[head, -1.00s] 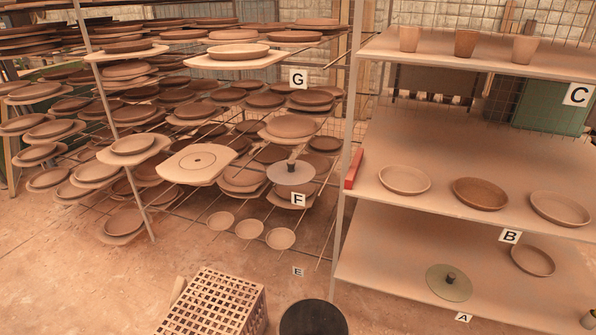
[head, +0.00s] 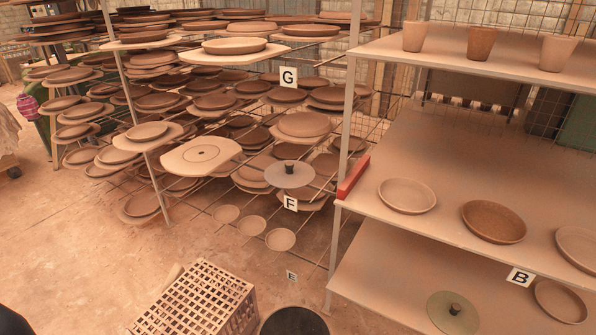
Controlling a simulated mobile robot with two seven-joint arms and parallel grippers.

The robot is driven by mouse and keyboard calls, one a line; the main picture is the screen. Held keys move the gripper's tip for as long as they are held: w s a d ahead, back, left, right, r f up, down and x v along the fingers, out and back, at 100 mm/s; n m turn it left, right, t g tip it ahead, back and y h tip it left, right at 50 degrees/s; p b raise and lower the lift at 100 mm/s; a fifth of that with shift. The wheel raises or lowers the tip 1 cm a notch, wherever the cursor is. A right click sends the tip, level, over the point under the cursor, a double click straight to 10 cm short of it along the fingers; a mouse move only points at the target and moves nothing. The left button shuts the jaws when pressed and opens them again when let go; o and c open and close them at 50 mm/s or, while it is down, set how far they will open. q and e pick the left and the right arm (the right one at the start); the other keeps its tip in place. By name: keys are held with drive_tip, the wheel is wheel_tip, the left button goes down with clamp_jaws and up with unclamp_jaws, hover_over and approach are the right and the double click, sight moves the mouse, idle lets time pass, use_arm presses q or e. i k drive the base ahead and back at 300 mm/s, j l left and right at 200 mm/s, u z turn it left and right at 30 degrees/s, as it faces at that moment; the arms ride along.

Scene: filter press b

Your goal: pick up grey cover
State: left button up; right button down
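A round grey cover (head: 289,175) with a black knob lies flat on the rack level by the label F (head: 290,203). A second round cover (head: 453,312), greenish grey with a dark knob, lies on the lowest shelf at the right. I cannot tell from the view alone which of the two is the named one. Neither of my grippers is in view.
A red block (head: 353,178) sits at the left edge of the middle right shelf (head: 385,155). Bowls and cups stand on the right shelves. A slatted crate (head: 205,300) and a dark round thing (head: 294,321) are on the floor. Open floor lies at left.

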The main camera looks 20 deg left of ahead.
sight(284, 174)
drive_tip(key=i+l+u, duration=0.1)
drive_tip(key=i+l, duration=0.85)
drive_tip(key=l, duration=0.1)
